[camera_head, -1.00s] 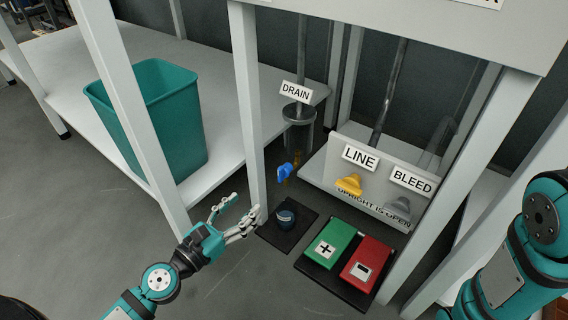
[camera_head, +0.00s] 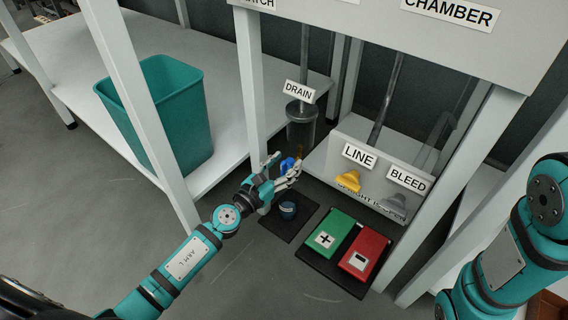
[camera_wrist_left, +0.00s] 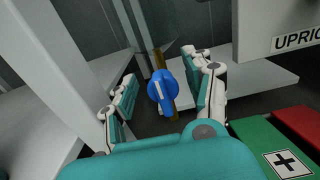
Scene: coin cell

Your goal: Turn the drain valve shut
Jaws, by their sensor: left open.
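The drain valve has a blue handle (camera_head: 287,164), partly hidden behind my left gripper in the head view. In the left wrist view the blue handle (camera_wrist_left: 161,88) sits on a brass-coloured pipe, between my open fingers and a little beyond or level with their tips. My left gripper (camera_head: 281,168) is open with a finger on each side of the handle; I cannot tell whether either touches it.
Green (camera_head: 328,236) and red (camera_head: 364,254) boxes lie to the right. Yellow LINE (camera_head: 347,181) and grey BLEED (camera_head: 394,205) handles are on a panel. A white post (camera_head: 250,85) stands close left.

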